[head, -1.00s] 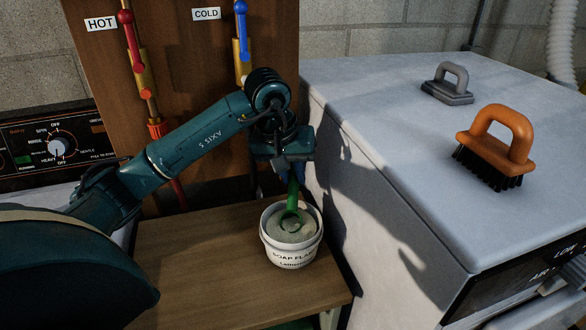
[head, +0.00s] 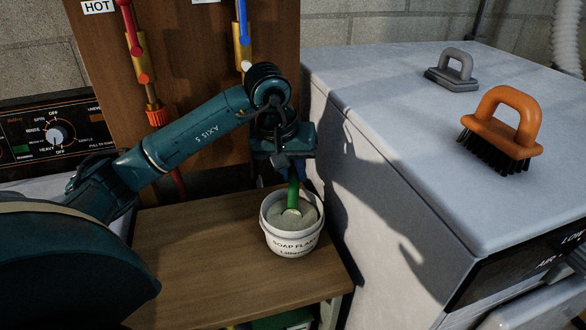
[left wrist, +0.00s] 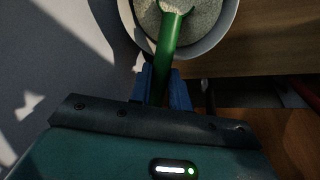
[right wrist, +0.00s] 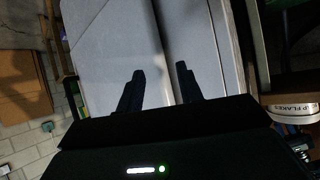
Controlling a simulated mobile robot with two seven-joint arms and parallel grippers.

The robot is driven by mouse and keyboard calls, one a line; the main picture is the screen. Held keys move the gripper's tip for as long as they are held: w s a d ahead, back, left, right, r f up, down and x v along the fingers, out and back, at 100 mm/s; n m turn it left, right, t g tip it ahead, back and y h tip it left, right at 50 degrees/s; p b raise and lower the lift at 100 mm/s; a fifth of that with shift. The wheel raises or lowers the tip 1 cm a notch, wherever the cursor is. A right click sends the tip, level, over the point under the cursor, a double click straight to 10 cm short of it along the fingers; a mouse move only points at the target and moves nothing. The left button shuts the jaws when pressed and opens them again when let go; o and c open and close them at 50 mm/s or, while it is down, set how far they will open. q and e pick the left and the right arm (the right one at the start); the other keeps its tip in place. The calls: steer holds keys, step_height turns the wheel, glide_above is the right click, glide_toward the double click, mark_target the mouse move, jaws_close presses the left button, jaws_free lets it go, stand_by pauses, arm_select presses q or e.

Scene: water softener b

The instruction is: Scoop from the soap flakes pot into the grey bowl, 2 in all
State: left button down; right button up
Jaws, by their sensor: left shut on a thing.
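The white soap flakes pot (head: 292,243) stands on the wooden bench, filled with pale grey-green flakes. My left gripper (head: 292,172) is above the pot, shut on the handle of a green scoop (head: 293,194). The scoop points down and its lower end is partly sunk in the flakes. In the left wrist view the scoop (left wrist: 168,40) runs from the blue fingers into the pot (left wrist: 232,22). My right gripper (right wrist: 160,72) is open and empty, seen only in the right wrist view. The pot's label edge (right wrist: 292,112) shows there at right. No grey bowl is visible.
The wooden bench (head: 205,265) has free room left of the pot. Hot and cold taps are on the board behind.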

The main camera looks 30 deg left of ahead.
stand_by(0.4)
arm_select(q)
steer(key=shift+r+p, duration=0.9)
steer(key=shift+r, duration=0.6)
steer(key=shift+r, duration=0.1)
steer(key=shift+r+p, duration=1.45)
steer(key=shift+r, duration=0.7)
steer(key=shift+f, duration=0.1)
